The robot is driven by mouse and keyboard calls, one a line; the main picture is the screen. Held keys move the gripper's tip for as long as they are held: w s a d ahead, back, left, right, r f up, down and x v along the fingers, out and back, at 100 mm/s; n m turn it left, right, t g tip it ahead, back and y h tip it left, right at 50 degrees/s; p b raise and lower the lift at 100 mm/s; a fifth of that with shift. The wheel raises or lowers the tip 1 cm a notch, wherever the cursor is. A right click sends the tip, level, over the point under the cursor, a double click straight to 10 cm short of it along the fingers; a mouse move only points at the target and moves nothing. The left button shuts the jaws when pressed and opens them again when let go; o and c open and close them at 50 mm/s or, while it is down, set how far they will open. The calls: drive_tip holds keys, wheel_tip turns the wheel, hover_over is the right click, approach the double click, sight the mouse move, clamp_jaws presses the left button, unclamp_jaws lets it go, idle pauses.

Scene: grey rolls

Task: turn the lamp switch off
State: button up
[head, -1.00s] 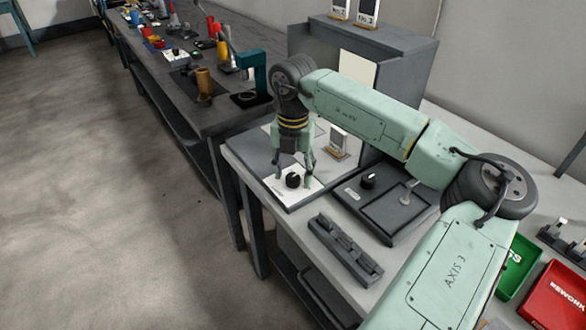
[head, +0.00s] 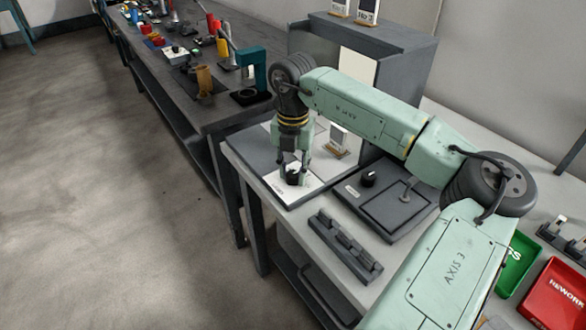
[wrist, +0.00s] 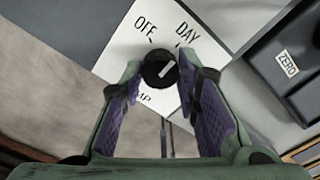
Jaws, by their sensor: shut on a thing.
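The lamp switch is a round black knob (wrist: 158,70) on a white plate (wrist: 115,61) marked OFF and DAY. Its white pointer line slants up and right, on the DAY side rather than toward OFF. Part of the lower lettering is hidden behind the knob and my fingers. In the head view the plate (head: 272,184) lies at the near left corner of the grey bench. My gripper (head: 294,175) points down there with its fingers shut on the knob; in the wrist view its fingers (wrist: 160,72) stand either side of the knob.
A dark panel (head: 350,194) with another black knob and a tray lies to the right, its ZERO label in the wrist view. A grey slotted block (head: 345,246) is in front. A small card stand (head: 338,141) stands behind. Red (head: 556,297) and green bins are at far right.

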drive_tip(key=shift+n+b, duration=0.3)
drive_tip(key=shift+b, duration=0.1)
drive_tip(key=shift+f+n+b, duration=0.15)
drive_tip(key=shift+n+b, duration=0.75)
drive_tip(key=n+b, duration=0.1)
drive_tip(key=n, duration=0.1)
drive_tip(key=shift+n+b, duration=0.3)
drive_tip(key=shift+b, duration=0.1)
drive_tip(key=n+b, duration=0.1)
drive_tip(key=n, duration=0.2)
drive_tip(key=shift+n, duration=0.3)
drive_tip(key=shift+n+b, duration=0.65)
drive_tip(key=shift+n, duration=0.95)
drive_tip(key=shift+r, duration=0.2)
drive_tip(key=o, duration=1.2)
drive_tip(key=shift+r, duration=0.1)
